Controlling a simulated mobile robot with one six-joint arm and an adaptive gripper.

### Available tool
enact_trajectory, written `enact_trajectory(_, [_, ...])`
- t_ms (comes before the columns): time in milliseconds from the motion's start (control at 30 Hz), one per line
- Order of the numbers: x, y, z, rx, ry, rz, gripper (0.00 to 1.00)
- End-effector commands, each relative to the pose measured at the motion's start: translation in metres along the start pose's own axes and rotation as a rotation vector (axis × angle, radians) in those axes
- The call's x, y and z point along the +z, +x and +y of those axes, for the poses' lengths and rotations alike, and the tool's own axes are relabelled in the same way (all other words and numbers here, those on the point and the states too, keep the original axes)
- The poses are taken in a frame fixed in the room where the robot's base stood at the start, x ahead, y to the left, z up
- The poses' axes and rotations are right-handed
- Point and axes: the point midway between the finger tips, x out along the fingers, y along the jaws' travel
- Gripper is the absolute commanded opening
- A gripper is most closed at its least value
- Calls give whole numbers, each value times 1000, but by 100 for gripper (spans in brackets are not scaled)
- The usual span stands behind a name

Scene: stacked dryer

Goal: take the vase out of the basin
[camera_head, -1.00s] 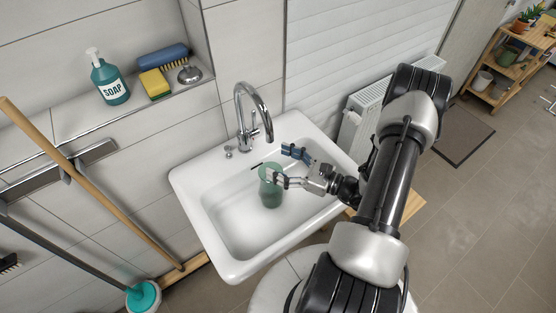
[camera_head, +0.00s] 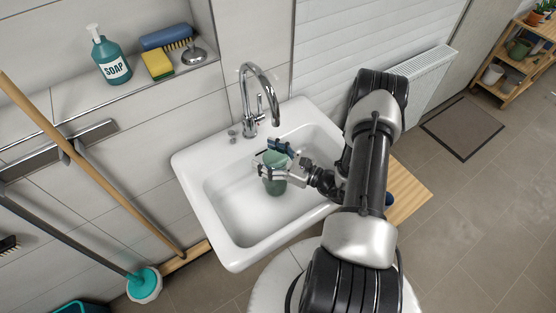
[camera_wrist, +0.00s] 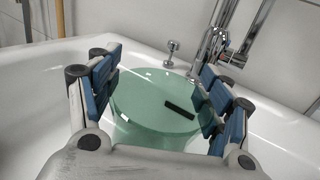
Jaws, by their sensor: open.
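The green vase (camera_head: 274,184) stands upright in the white basin (camera_head: 226,226), under the tap side. It also shows in the wrist view (camera_wrist: 150,103), where its round rim fills the space between the fingers. My gripper (camera_head: 269,158) is open at the vase's upper part, with one finger on each side of it. In the wrist view the blue finger pads of my gripper (camera_wrist: 160,97) lie left and right of the rim. I cannot tell whether either pad touches the vase. My gripper partly hides the vase in the head view.
A chrome tap (camera_head: 260,100) rises from the basin's back edge, close behind the vase. A shelf with a soap bottle (camera_head: 109,57), sponge (camera_head: 157,65) and brush (camera_head: 167,38) is at the upper left. A wooden surface (camera_head: 407,194) lies right of the basin.

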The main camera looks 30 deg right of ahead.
Motion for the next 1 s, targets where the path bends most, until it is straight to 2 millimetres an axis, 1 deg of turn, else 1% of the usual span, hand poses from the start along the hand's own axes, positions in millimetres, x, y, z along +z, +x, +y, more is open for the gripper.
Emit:
enact_trajectory(33, [0, 5, 0, 1, -1, 0, 72])
enact_trajectory(133, [0, 9, 0, 1, 0, -1, 72])
enact_trajectory(467, [0, 11, 0, -1, 1, 0, 72])
enact_trajectory(1000, [0, 10, 0, -1, 1, 0, 36])
